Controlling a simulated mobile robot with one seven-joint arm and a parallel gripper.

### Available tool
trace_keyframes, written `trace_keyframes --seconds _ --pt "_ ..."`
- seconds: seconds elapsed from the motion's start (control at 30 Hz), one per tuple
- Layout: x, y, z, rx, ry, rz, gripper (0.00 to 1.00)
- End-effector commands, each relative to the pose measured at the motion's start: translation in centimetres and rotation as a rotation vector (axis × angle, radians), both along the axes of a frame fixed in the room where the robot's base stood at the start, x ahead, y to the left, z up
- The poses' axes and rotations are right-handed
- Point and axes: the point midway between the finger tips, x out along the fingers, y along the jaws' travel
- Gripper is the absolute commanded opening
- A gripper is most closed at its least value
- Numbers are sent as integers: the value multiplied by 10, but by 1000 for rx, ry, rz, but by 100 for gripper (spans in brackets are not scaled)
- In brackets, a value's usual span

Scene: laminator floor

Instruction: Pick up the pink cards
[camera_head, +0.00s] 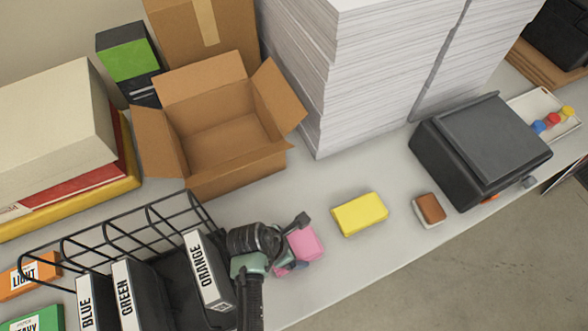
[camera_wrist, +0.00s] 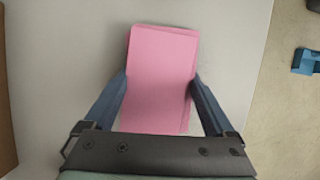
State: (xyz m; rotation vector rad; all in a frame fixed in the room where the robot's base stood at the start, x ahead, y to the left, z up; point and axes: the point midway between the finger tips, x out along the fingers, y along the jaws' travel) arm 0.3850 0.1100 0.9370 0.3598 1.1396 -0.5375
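The pink cards (camera_wrist: 160,75) lie as a small, slightly uneven stack on the light table in the wrist view. In the head view the pink cards (camera_head: 306,243) show just right of my gripper, partly covered by it. My gripper (camera_wrist: 162,92) has its two fingers apart, one at each long side of the stack, near its lower half. The fingers sit very close to the card edges; I cannot tell whether they touch. My gripper (camera_head: 290,262) is low over the table in the head view, its fingertips mostly hidden.
A yellow block (camera_head: 360,214) and a brown-and-white block (camera_head: 429,209) lie to the right. A black wire rack (camera_head: 130,228) with labelled binders stands left. An open cardboard box (camera_head: 222,135), tall paper stacks (camera_head: 375,75) and a black machine (camera_head: 480,150) stand behind. The table's front edge is close.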

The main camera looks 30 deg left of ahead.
Motion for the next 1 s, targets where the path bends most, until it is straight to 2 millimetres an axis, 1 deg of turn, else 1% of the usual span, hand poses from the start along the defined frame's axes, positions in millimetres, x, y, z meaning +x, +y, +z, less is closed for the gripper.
trace_keyframes --seconds 0.03,0.07,0.2,0.27,0.3,0.4,0.63,0.77,0.87,1.0 --pt "0 0 0 0 0 0 78" --pt "0 0 0 0 0 0 73" --pt "0 0 0 0 0 0 48" --pt "0 0 0 0 0 0 37" --pt "0 0 0 0 0 0 30" --pt "0 0 0 0 0 0 13" --pt "1 0 1 1 -2 1 13" --pt "1 1 6 1 -3 0 13" --pt "1 1 15 1 -3 0 13" --pt "1 1 35 3 -6 0 13"
